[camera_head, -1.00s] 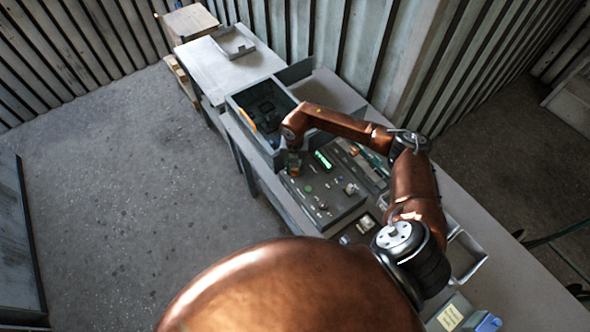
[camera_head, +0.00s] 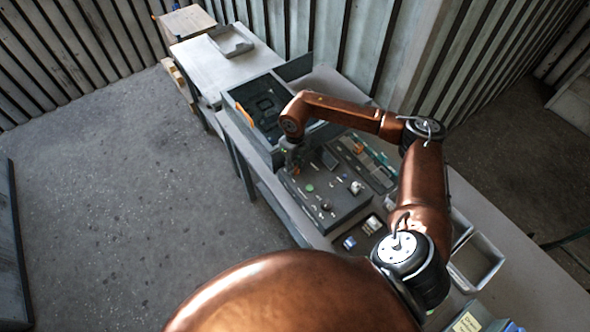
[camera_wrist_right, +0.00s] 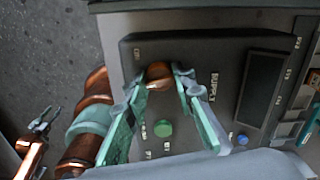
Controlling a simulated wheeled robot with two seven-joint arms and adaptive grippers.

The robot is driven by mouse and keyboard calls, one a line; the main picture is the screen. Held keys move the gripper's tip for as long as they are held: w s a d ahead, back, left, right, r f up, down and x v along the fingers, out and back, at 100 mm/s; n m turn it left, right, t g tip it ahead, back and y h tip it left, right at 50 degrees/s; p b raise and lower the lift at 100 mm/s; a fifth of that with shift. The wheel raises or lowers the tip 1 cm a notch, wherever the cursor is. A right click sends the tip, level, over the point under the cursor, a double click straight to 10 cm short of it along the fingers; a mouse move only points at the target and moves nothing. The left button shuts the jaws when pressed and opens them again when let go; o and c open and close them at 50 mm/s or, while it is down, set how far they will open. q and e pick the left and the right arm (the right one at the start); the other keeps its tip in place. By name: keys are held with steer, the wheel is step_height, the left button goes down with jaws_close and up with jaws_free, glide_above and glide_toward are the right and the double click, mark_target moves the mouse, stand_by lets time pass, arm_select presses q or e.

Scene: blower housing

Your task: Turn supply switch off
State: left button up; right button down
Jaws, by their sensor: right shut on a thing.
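The dark control panel (camera_head: 325,195) lies on the bench, with my right gripper (camera_head: 292,168) at its far left corner. In the right wrist view, the fingers of my right gripper (camera_wrist_right: 159,80) are shut on the copper-coloured supply switch knob (camera_wrist_right: 158,72), beside the SUPPLY lettering. The knob's exact angle is hard to read. The panel's display (camera_wrist_right: 262,88) is dark; it also shows in the head view (camera_head: 330,158). A green button (camera_wrist_right: 163,129) sits between the fingers' outlines. My left gripper (camera_wrist_right: 45,119) shows small at the left of the wrist view, empty, its fingers apart.
A grey bin (camera_head: 238,118) stands beyond the panel. A tray of parts (camera_head: 365,165) lies right of it, close under my forearm. The blue button (camera_wrist_right: 242,140) and other small controls are near. Open trays (camera_head: 476,262) stand at the right.

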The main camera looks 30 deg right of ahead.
mark_target(295, 167)
steer(key=n+b, duration=0.3)
steer(key=n, duration=0.1)
steer(key=shift+f, duration=0.15)
steer(key=shift+n+b, duration=0.65)
steer(key=shift+n, duration=0.55)
steer(key=c, duration=1.6)
jaws_free()
steer(key=shift+r, duration=0.35)
step_height(295, 167, up, 12)
steer(key=shift+f, duration=0.2)
steer(key=shift+f, duration=0.1)
